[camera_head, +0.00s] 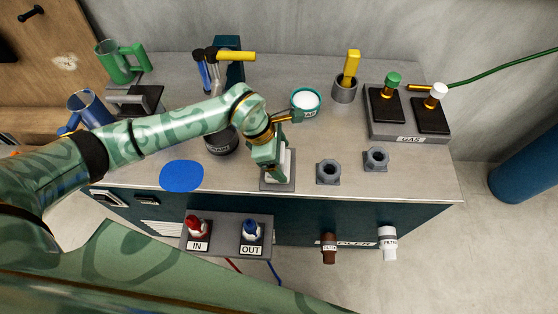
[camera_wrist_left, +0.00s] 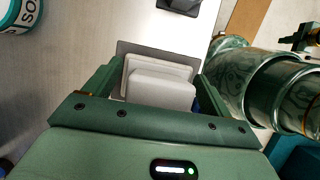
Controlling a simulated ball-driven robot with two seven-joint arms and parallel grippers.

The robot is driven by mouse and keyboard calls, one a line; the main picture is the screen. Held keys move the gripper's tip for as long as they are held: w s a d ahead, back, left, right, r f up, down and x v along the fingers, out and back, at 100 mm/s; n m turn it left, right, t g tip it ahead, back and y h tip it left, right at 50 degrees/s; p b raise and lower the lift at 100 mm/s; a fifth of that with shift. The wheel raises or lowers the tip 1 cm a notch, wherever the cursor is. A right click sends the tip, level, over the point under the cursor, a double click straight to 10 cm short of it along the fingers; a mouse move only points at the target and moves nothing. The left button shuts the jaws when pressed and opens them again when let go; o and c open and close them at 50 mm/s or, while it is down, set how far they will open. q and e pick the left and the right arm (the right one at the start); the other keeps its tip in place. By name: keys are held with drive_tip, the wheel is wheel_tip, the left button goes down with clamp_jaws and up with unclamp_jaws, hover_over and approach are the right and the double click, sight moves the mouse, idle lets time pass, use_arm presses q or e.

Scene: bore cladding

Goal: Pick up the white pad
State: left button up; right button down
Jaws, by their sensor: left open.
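The white pad (camera_head: 287,160) stands on a dark grey square plate (camera_head: 278,184) near the front edge of the bench. It also shows in the left wrist view (camera_wrist_left: 160,85), between the fingers, with the grey plate behind it. My left gripper (camera_head: 272,166) is open over the pad, with one finger on each side of it. In the head view the hand hides part of the pad. I cannot tell whether the fingers touch it. My right gripper is not in view.
Two grey hex fittings (camera_head: 328,172) (camera_head: 376,159) stand right of the pad. A white-filled teal tub (camera_head: 305,103) and a dark round container (camera_head: 221,141) are behind. A blue disc (camera_head: 182,175) lies left. IN and OUT valves (camera_head: 251,231) project from the front.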

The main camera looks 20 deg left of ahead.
sight(283, 153)
use_arm(q)
drive_tip(key=c, duration=1.1)
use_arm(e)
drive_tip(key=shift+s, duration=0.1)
